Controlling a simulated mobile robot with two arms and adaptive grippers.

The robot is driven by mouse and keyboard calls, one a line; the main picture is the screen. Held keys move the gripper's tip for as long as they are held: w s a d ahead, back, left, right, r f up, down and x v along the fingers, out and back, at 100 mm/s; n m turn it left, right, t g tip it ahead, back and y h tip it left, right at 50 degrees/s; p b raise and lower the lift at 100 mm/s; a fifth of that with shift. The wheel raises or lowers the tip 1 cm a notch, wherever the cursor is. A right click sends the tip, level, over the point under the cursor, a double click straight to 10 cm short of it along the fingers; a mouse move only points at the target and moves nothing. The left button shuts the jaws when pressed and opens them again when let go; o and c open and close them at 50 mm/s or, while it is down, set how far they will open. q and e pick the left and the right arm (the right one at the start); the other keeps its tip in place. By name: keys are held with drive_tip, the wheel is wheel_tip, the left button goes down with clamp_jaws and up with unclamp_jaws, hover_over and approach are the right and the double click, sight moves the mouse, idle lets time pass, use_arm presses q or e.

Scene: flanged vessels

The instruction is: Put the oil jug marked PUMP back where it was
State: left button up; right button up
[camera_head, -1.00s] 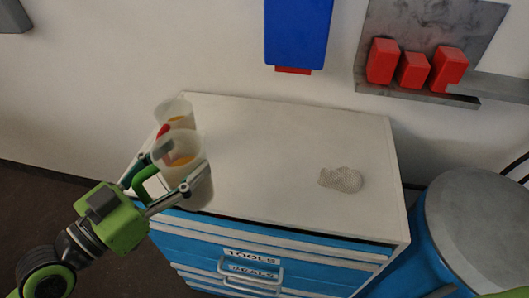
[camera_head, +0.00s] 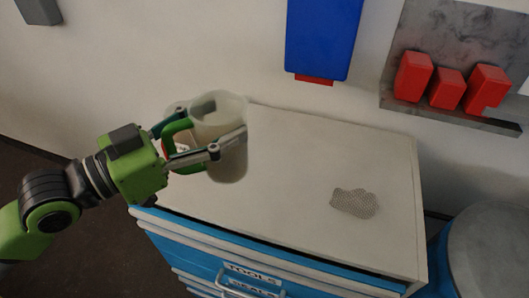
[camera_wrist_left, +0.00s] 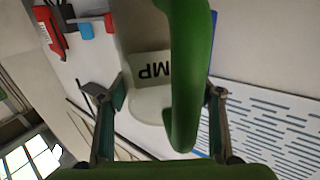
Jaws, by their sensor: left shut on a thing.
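A whitish translucent jug (camera_head: 230,165) with a green handle (camera_head: 172,135) is at the left part of the cabinet top (camera_head: 290,165). My left gripper (camera_head: 195,140) is shut on this jug at its handle. In the left wrist view the green handle (camera_wrist_left: 187,90) fills the middle, and the jug's label (camera_wrist_left: 153,72) reads upside down "MP", the rest hidden by the handle. Whether the jug touches the cabinet top cannot be told. My right gripper is not seen.
A grey mesh piece (camera_head: 355,203) lies on the right of the cabinet top; the middle is bare. A blue wall box (camera_head: 318,40) hangs behind. Red bins (camera_head: 448,90) sit on a wall shelf at right. A grey-topped blue drum (camera_head: 495,245) stands right of the cabinet.

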use_arm(q)
drive_tip(key=w+d+f+p, duration=0.2)
drive_tip(key=w+d+f, duration=0.5)
drive_tip(key=f, duration=0.4)
drive_tip(key=shift+w+d+f, duration=0.3)
drive_tip(key=shift+w+d, duration=0.05)
drive_tip(key=shift+w, duration=0.4)
drive_tip(key=shift+f, duration=0.1)
drive_tip(key=o, duration=1.2)
drive_tip(key=shift+f, duration=0.1)
drive_tip(key=shift+a, duration=0.1)
